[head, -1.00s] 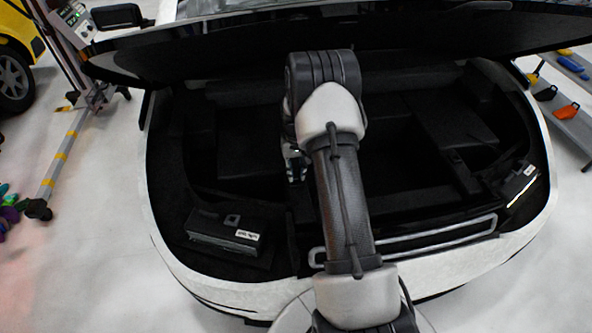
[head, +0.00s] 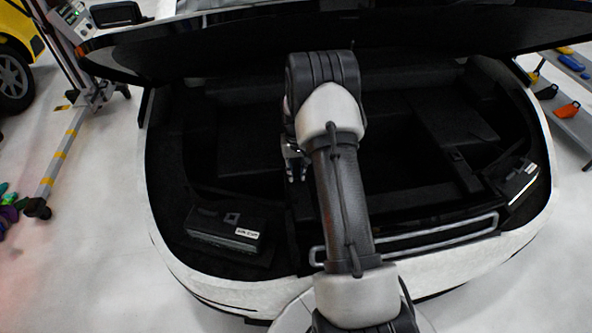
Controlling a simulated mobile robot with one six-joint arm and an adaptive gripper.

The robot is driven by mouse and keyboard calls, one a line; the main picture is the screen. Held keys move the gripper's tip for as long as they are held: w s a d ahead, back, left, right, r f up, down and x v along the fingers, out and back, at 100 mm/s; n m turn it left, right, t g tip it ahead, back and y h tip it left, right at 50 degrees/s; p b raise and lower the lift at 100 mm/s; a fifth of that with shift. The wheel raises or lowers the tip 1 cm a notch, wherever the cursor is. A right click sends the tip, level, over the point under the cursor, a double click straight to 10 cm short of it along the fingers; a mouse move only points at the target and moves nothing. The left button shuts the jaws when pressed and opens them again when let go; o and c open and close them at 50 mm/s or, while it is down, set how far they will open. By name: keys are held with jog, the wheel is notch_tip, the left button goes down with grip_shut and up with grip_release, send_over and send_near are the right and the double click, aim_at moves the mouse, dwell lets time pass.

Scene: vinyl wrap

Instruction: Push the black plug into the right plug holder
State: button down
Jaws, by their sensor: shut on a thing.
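My gripper (head: 296,168) hangs down inside the open car compartment, left of my arm's dark and white links. Its silver fingers show only in part, and my arm hides the rest. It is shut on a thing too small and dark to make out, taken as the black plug. A black box with a white label (head: 520,181), perhaps the right plug holder, sits in the compartment's right corner, well apart from my gripper. A similar labelled black box (head: 212,231) sits at the front left, below and left of my gripper.
The white car rim (head: 160,235) surrounds the dark compartment. The raised dark lid (head: 230,42) spans the back, above and behind my arm. A grey bar handle (head: 440,231) lies along the front edge. Orange and blue tools lie on a rack (head: 572,122) outside at right.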

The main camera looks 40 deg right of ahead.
jog(key=shift+f+b, duration=0.4)
jog(key=shift+f, duration=0.2)
dwell(1.6)
jog(key=c, duration=1.3)
grip_release()
jog(key=shift+c, duration=0.2)
jog(key=shift+r, duration=0.1)
notch_tip(320, 180, up, 12)
jog(key=shift+f, duration=0.1)
